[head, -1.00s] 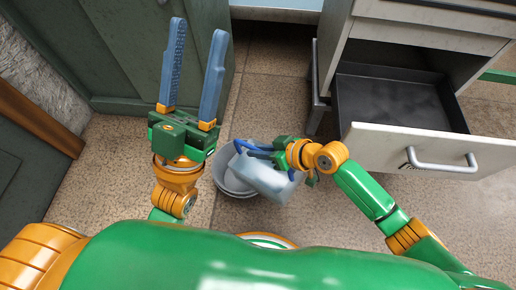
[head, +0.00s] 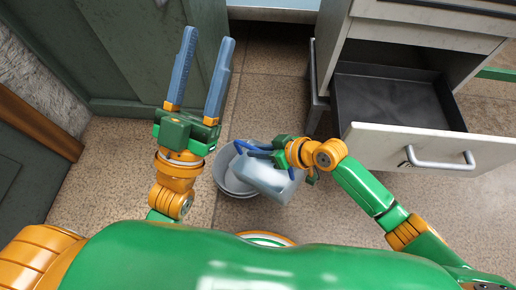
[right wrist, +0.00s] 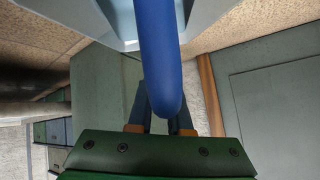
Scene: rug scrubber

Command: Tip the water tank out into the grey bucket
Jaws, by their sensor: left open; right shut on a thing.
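The water tank (head: 268,181) is a pale, translucent box with a blue handle (right wrist: 159,55). In the head view it is tilted over the right side of the grey bucket (head: 222,181), which stands on the floor. My right gripper (right wrist: 159,118) is shut on the tank's handle, as the right wrist view shows. The tank hides part of the bucket's opening, and I cannot see any water flowing. My left gripper (head: 200,75) is open and empty, with its long blue fingers pointing away from me, above and left of the bucket.
An open, empty drawer (head: 395,108) juts from the cabinet at the right, its white front (head: 410,148) close beyond my right forearm. A green cabinet (head: 130,50) stands at the back left. The tiled floor left of the bucket is clear.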

